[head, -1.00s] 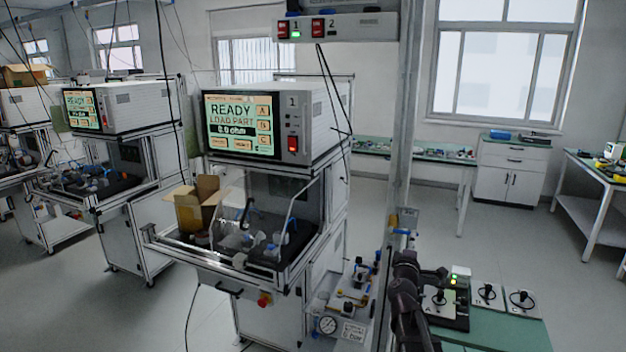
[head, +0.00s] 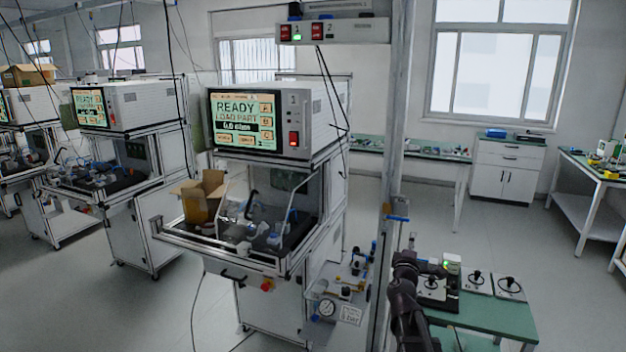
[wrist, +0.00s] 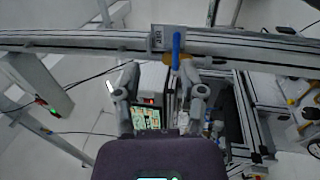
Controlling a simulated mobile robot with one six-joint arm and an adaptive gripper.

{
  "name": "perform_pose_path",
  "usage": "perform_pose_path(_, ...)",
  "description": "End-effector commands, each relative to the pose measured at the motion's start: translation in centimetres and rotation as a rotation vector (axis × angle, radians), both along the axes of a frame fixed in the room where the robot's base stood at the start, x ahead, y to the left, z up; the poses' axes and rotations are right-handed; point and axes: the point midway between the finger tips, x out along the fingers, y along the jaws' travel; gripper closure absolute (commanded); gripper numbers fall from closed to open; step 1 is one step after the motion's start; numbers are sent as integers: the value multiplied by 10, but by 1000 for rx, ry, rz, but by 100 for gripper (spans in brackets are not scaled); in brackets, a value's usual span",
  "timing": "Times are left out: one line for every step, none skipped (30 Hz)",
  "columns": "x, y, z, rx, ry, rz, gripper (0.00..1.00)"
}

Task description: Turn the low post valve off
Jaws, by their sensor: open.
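The low post valve has a blue lever (head: 397,217) that lies across the upright metal post (head: 393,150) in the head view. In the wrist view the same blue lever (wrist: 177,48) crosses the post, with a brass-coloured body beside it and a small grey plate to its left. My gripper (wrist: 158,72) is open and empty. Its two grey fingers point toward the post, and the lever lies just beyond the right fingertip, apparently apart from it. In the head view my dark arm stands just below and right of the valve; the fingers are not clear there.
A test bench with a READY screen (head: 245,120) stands left of the post. A gauge panel (head: 327,308) with small valves is low beside it. A green table (head: 490,318) with control boxes is close on the right. Open floor lies behind the post.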

Motion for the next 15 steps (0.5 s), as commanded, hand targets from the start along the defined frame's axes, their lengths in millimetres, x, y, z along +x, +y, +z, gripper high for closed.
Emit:
perform_pose_path(-1,0,0,4,-2,-2,48)
perform_pose_path(-2,-1,0,12,-5,-8,48)
perform_pose_path(-3,-2,0,21,-8,-13,48)
perform_pose_path(-4,-2,0,27,-10,-16,48)
perform_pose_path(-4,-2,0,32,-12,-20,48)
perform_pose_path(-5,-3,-1,43,-15,-26,48)
perform_pose_path(-6,-4,-1,50,-18,-30,48)
perform_pose_path(-7,-5,-1,57,-20,-35,48)
perform_pose_path(-9,-6,-1,67,-23,-42,48)
perform_pose_path(-10,-7,-1,76,-26,-47,48)
perform_pose_path(-11,-8,-2,85,-28,-54,48)
perform_pose_path(-12,-9,-2,97,-32,-62,48)
perform_pose_path(-14,-10,-3,108,-34,-71,48)
perform_pose_path(-16,-12,-3,120,-38,-78,48)
perform_pose_path(-18,-13,-4,136,-41,-88,48)
